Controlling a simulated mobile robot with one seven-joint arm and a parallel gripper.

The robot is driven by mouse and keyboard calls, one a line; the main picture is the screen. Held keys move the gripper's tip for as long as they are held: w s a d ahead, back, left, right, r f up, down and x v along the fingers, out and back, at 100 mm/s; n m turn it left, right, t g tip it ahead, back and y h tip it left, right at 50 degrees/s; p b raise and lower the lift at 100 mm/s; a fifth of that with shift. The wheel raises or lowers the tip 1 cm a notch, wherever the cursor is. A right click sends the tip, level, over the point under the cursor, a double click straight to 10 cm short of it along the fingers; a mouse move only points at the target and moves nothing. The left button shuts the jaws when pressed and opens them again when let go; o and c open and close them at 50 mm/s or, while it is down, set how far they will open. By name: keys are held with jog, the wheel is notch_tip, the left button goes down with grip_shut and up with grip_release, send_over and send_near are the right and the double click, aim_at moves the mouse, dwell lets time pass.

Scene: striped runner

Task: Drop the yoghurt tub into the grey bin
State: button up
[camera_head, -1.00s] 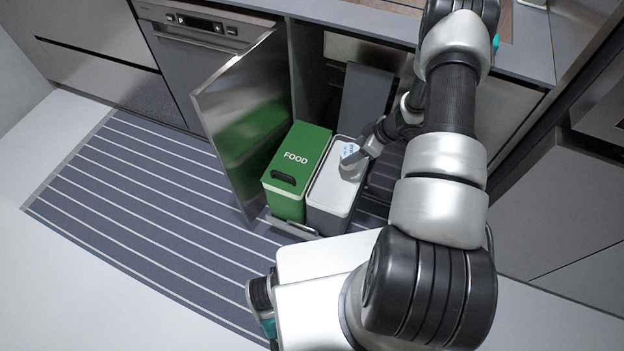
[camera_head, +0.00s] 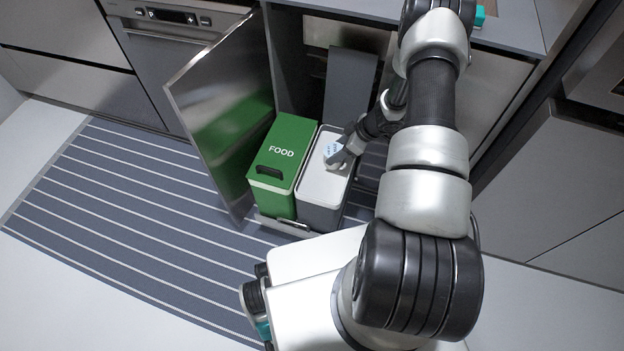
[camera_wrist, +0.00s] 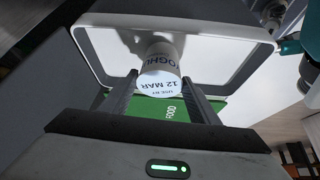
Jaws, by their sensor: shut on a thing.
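The yoghurt tub (camera_wrist: 162,72) is a white tub with blue lettering, including "12 MAR". My gripper (camera_wrist: 158,90) is shut on it, one finger on each side. In the head view the tub (camera_head: 331,153) and my gripper (camera_head: 342,158) are over the open top of the grey bin (camera_head: 319,215). The bin has a grey outside and a pale inside. In the wrist view its rim (camera_wrist: 92,55) frames the tub, with a dark shadow on the pale inside. I cannot tell how far the tub is above or below the rim.
A green bin marked FOOD (camera_head: 270,195) stands directly left of the grey bin. An open cabinet door (camera_head: 215,120) stands left of it. A dark upright panel (camera_head: 350,85) rises behind the grey bin. The counter (camera_head: 390,15) overhangs behind. The striped runner (camera_head: 110,215) is clear at left.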

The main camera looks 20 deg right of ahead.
jog(key=shift+r, duration=0.1)
jog(key=o, duration=1.3)
jog(key=shift+c, duration=0.2)
jog(key=p+v, duration=0.5)
jog(key=v, duration=1.2)
jog(key=shift+r, duration=0.2)
jog(key=shift+d, duration=0.1)
jog(key=shift+s, duration=0.1)
